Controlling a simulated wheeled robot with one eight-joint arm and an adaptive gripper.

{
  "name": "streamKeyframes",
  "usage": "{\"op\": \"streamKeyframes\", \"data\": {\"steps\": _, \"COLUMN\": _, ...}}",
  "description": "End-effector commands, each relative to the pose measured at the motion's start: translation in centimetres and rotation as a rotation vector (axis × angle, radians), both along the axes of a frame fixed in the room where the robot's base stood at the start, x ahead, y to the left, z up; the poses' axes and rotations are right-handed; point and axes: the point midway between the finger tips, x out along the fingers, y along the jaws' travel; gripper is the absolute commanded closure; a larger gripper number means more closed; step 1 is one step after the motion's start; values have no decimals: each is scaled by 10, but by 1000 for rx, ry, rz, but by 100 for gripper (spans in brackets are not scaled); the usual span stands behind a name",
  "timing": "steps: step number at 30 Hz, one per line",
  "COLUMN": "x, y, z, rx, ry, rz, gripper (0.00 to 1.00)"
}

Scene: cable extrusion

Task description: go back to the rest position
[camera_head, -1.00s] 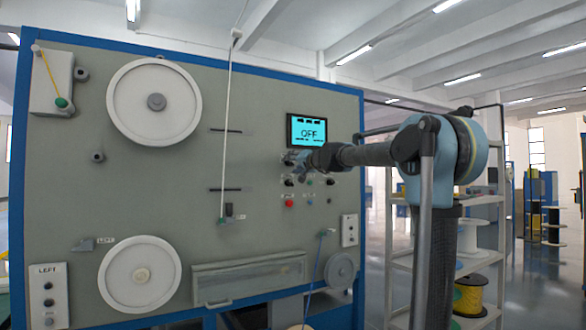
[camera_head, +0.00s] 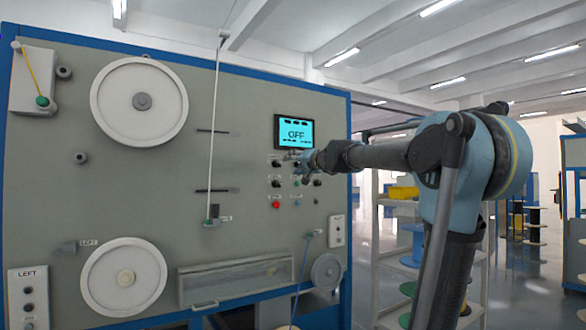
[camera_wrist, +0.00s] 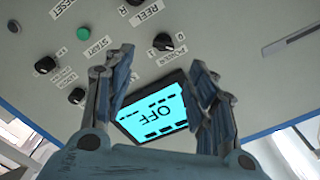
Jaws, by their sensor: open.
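My gripper (camera_head: 308,162) is in front of the machine panel, just below the screen (camera_head: 296,132), which reads OFF. In the wrist view my gripper (camera_wrist: 165,85) has its two blue fingers spread, with nothing between them. The screen (camera_wrist: 155,112) shows upside down behind the fingers, near black knobs (camera_wrist: 168,42) and a green START button (camera_wrist: 83,33). The fingers look apart from the panel, though the exact gap is hard to tell. My arm stretches leftward from the right side of the head view.
The grey panel (camera_head: 150,190) carries two white reels (camera_head: 139,102) and a clear-fronted tray (camera_head: 236,281). A red button (camera_head: 276,205) sits below the knobs. A shelf (camera_head: 388,240) with spools stands behind my arm. Open floor (camera_head: 525,265) lies at the right.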

Motion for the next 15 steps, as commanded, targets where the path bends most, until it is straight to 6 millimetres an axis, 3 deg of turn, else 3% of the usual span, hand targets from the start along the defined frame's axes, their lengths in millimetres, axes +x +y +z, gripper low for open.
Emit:
{"op": "streamKeyframes", "data": {"steps": 11, "x": 0, "y": 0, "z": -1, "rx": -2, "ry": 1, "rz": 1, "gripper": 48}}
{"op": "streamKeyframes", "data": {"steps": 15, "x": -16, "y": 1, "z": -17, "rx": -36, "ry": 7, "rz": 29, "gripper": 48}}
